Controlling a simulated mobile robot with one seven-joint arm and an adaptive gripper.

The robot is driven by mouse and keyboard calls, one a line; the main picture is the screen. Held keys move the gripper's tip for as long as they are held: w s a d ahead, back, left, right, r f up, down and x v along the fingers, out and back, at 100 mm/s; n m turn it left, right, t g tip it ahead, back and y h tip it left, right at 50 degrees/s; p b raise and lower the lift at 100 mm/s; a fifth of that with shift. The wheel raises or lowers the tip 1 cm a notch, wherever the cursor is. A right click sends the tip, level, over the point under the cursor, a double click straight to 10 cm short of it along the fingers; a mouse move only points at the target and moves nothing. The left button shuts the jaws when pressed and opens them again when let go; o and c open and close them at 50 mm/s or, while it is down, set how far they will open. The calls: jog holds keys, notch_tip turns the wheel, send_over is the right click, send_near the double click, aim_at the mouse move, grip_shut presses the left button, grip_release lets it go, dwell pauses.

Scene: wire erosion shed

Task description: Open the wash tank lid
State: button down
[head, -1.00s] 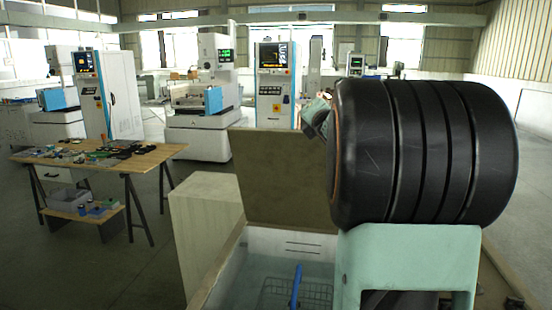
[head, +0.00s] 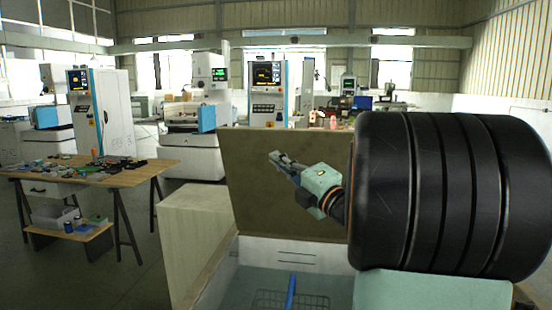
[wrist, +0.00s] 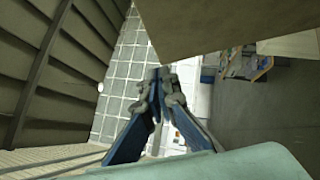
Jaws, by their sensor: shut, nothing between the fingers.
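The wash tank (head: 225,284) is at the bottom centre of the head view. Its brown lid (head: 262,170) stands raised, roughly upright, at the tank's far side, and the tank interior is exposed. A wire basket and a blue handle (head: 291,290) show inside. My gripper (head: 274,156) is in front of the upper part of the lid in the head view, pointing up and left, shut and empty. In the wrist view the fingertips (wrist: 160,75) are together, just below the edge of a brown panel (wrist: 215,20), likely the lid. I cannot tell whether they touch it.
A wooden table (head: 130,172) with small parts stands at the left. A pale cabinet (head: 190,240) stands beside the tank. Machines with control screens (head: 268,90) line the back. Open floor (head: 130,270) lies between the table and the cabinet. My large black arm link hides the right side.

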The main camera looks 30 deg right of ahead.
jog(key=p, duration=0.1)
send_near(257, 134)
jog(key=w+a, duration=0.3)
jog(key=shift+w+d+r+p, duration=0.45)
jog(key=shift+w+d+p, duration=0.1)
jog(key=shift+w, duration=0.2)
jog(key=shift+w+d+r, duration=0.2)
jog(key=shift+w+d, duration=0.2)
jog(key=shift+w, duration=0.1)
